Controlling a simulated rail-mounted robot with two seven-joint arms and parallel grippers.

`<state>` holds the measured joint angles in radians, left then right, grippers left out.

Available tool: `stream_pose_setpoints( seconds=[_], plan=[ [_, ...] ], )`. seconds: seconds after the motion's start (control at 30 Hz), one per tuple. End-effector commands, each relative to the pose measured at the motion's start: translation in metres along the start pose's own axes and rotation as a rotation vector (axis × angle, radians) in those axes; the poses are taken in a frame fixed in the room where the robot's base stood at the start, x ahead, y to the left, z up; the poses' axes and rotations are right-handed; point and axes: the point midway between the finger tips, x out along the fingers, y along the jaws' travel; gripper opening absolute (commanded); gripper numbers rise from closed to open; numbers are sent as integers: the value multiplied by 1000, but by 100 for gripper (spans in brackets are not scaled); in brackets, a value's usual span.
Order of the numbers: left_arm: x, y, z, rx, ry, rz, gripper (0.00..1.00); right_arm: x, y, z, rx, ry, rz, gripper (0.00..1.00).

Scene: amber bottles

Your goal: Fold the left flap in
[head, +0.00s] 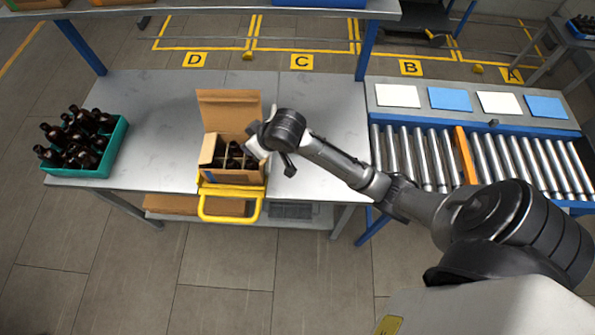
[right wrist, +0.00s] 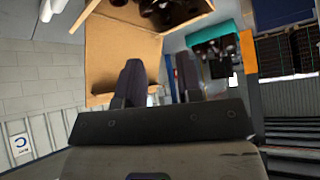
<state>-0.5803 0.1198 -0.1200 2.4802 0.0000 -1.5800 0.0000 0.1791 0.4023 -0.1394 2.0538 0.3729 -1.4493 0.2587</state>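An open cardboard box (head: 212,171) holds dark bottles (head: 236,158) and stands near the front edge of the metal table. Its tall back flap (head: 229,108) stands upright. A lighter panel (head: 208,149) rises at its left side; I cannot tell how far it is folded. My right gripper (head: 262,148) is at the right side of the box, partly hidden by its own wrist. In the right wrist view, its two fingers (right wrist: 161,84) are apart with nothing clearly between them, close to a cardboard panel (right wrist: 122,45). My left gripper is not in view.
A teal crate (head: 82,172) of bottles stands at the table's left. A yellow frame (head: 230,205) sits at the front edge below the box. A roller conveyor (head: 432,155) lies to the right. The table between crate and box is clear.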

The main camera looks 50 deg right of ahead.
Motion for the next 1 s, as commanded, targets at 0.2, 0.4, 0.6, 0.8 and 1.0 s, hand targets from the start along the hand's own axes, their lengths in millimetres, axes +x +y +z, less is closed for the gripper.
stream_pose_setpoints(
  seconds=[0.2, 0.4, 0.6, 0.8, 1.0],
  plan=[
    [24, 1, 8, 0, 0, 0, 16, 0, -12, 44, -129, 0, 55, 33],
    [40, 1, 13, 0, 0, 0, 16, 0, -21, 81, -185, -14, 86, 33],
    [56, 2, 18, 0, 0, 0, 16, 4, -28, 119, -202, -40, 95, 33],
    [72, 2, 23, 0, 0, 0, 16, 8, -34, 156, -208, -68, 100, 33],
    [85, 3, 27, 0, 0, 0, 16, 11, -40, 188, -204, -100, 99, 33]
  ],
)
